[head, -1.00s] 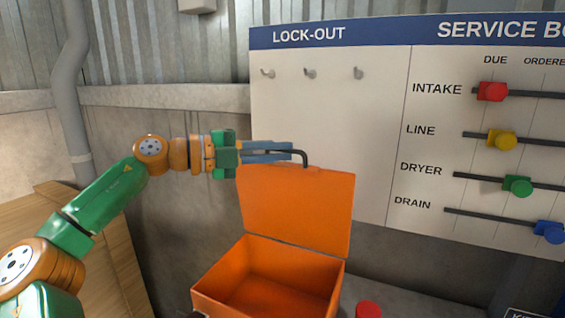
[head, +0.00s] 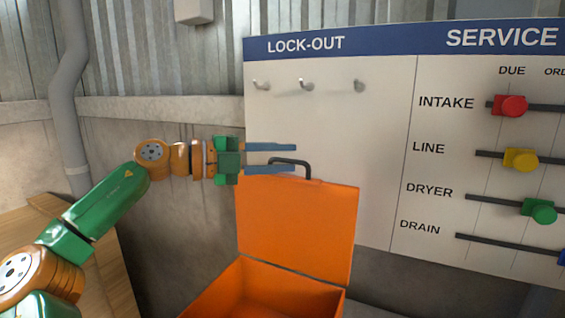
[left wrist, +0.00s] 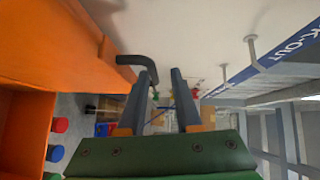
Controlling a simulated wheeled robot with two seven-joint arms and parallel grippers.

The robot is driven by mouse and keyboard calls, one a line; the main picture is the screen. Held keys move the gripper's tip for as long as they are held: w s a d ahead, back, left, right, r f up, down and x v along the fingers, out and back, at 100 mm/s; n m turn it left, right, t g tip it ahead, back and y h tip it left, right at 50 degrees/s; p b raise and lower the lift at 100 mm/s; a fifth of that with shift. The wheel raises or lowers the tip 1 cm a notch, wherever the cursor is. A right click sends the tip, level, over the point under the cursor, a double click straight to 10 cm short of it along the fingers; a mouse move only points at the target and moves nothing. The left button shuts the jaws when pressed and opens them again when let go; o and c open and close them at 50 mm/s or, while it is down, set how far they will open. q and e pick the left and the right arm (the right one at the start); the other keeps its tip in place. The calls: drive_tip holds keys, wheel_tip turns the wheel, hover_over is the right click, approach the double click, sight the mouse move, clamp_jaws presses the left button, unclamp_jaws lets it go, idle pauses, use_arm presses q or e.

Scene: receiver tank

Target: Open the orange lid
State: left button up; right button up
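The orange lid (head: 297,228) stands raised, roughly upright, at the back of the orange box (head: 238,290) in the head view. Its dark bent handle (head: 305,164) sits on the lid's top edge. My left gripper (head: 295,158) is open at the handle, with its fingers apart and pointing right. In the left wrist view the lid (left wrist: 60,40) is on the left, and the handle (left wrist: 138,62) reaches toward one finger of the open gripper (left wrist: 162,72). I cannot tell whether that finger touches it. My right gripper is not in view.
A white board with hooks (head: 307,84) stands behind the lid. Sliders in red (head: 513,106), yellow (head: 521,158) and green (head: 540,210) are on its right part. A wooden surface (head: 85,265) is at lower left. Red and blue knobs (left wrist: 60,124) show in the left wrist view.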

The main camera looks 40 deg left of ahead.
use_arm(q)
drive_tip(key=shift+o, duration=0.5)
drive_tip(key=shift+s+d+r, duration=0.15)
drive_tip(key=shift+s+d, duration=0.1)
drive_tip(key=shift+s, duration=0.4)
drive_tip(key=shift+w+a+f, duration=0.15)
drive_tip(key=shift+w+f, duration=0.05)
drive_tip(key=shift+w, duration=0.05)
drive_tip(key=b, duration=0.1)
drive_tip(key=s+a+b, duration=0.1)
drive_tip(key=shift+s+f+b, duration=0.25)
drive_tip(key=shift+b, duration=0.05)
drive_tip(key=s+a+r+p, duration=0.3)
drive_tip(key=s+a+r, duration=0.2)
drive_tip(key=s, duration=0.5)
drive_tip(key=shift+s+a+r, duration=0.2)
drive_tip(key=shift+s+a, duration=0.1)
drive_tip(key=shift+a, duration=0.6)
